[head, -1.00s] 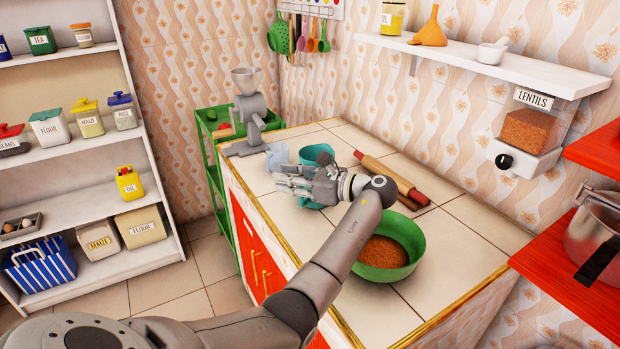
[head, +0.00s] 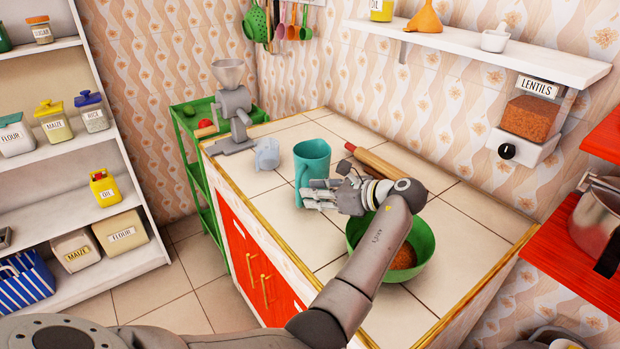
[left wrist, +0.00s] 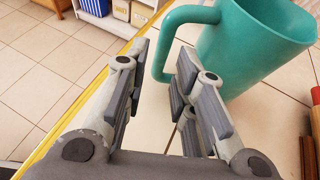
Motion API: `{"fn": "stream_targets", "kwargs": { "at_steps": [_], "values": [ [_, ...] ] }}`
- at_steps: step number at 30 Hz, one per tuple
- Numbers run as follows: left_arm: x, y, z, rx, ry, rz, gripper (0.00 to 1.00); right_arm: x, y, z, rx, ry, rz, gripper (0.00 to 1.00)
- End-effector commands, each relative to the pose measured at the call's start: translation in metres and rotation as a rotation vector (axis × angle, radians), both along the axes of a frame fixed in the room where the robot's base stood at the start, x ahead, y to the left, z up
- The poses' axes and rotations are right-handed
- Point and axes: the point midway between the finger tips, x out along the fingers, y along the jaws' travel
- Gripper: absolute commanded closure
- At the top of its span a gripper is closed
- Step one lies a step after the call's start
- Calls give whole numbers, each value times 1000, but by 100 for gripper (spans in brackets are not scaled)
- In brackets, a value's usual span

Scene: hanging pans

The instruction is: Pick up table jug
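The table jug (head: 312,160) is teal and stands upright on the tiled counter. In the left wrist view the jug (left wrist: 258,45) fills the upper right, with its handle (left wrist: 160,60) to its left. My left gripper (head: 322,194) is in front of the jug's lower right side in the head view and hides part of it. In the left wrist view the left gripper (left wrist: 162,62) is open and empty, with its fingers to either side of the handle in the picture. I cannot tell whether they touch it. My right gripper is in neither view.
A green bowl (head: 421,249) of brown grains sits under my forearm. A rolling pin (head: 375,160) lies behind the gripper. A small pale-blue jug (head: 267,154) and a grey grinder (head: 232,108) stand left of the jug. The counter's front left tiles are clear.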

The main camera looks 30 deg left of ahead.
Motion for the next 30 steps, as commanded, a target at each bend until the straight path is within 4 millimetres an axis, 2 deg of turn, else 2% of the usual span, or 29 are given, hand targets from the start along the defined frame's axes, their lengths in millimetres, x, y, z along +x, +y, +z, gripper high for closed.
{"fn": "stream_targets", "kwargs": {
  "at_steps": [12, 21, 27, 30],
  "values": [
    [4, 51, -14, 0, 1, 2, 75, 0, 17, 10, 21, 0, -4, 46],
    [4, 55, -17, 0, -1, 0, 75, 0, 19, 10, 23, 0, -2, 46],
    [4, 55, -17, 0, -1, 0, 100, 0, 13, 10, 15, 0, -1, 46],
    [4, 55, -16, 0, -1, 0, 100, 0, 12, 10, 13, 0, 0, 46]
  ]
}}
